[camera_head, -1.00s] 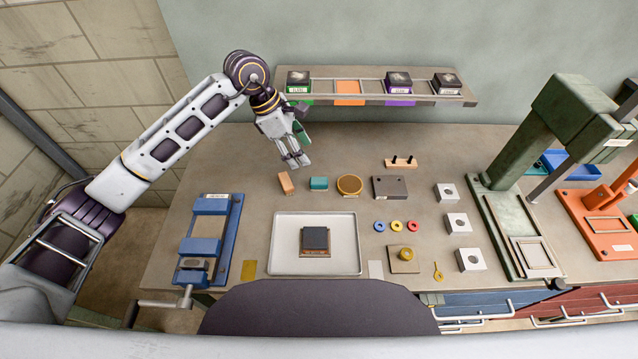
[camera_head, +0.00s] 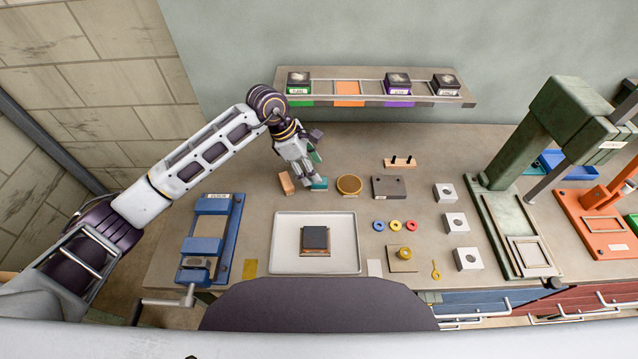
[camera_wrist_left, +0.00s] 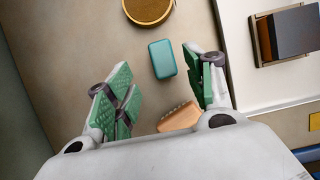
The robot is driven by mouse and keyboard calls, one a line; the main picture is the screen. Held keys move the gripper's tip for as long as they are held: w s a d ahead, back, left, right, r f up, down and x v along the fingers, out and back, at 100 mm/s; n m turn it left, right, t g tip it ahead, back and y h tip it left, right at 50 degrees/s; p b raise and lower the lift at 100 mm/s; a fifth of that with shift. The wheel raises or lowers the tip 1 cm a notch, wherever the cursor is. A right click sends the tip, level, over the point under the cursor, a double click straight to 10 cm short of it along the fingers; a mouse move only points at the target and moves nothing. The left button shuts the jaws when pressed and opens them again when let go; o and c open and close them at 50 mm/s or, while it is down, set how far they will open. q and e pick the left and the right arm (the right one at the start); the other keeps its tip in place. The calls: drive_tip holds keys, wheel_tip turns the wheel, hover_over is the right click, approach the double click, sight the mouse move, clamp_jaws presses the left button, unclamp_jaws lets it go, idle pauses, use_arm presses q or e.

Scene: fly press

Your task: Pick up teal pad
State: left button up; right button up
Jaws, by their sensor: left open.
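The teal pad (camera_head: 320,184) is a small rounded block lying on the bench, partly hidden behind my left gripper in the head view. In the left wrist view the teal pad (camera_wrist_left: 162,59) lies flat beyond my fingertips, nearer the right finger. My left gripper (camera_head: 305,184) is just above the bench beside the pad. In the wrist view its green-padded fingers (camera_wrist_left: 165,95) are spread wide with nothing held between them. My right gripper is not in view.
An orange-tan block (camera_head: 286,183) lies left of the pad, and it shows near the right finger in the wrist view (camera_wrist_left: 180,117). A round brown disc (camera_head: 349,185) lies right of the pad. A white tray (camera_head: 283,258) with a dark block is in front.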

sight(319, 184)
use_arm(q)
drive_tip(key=shift+s+p+x, duration=0.2)
drive_tip(key=shift+p+x, duration=0.4)
drive_tip(key=shift+x, duration=1.95)
drive_tip(key=shift+c, duration=0.6)
drive_tip(key=c, duration=1)
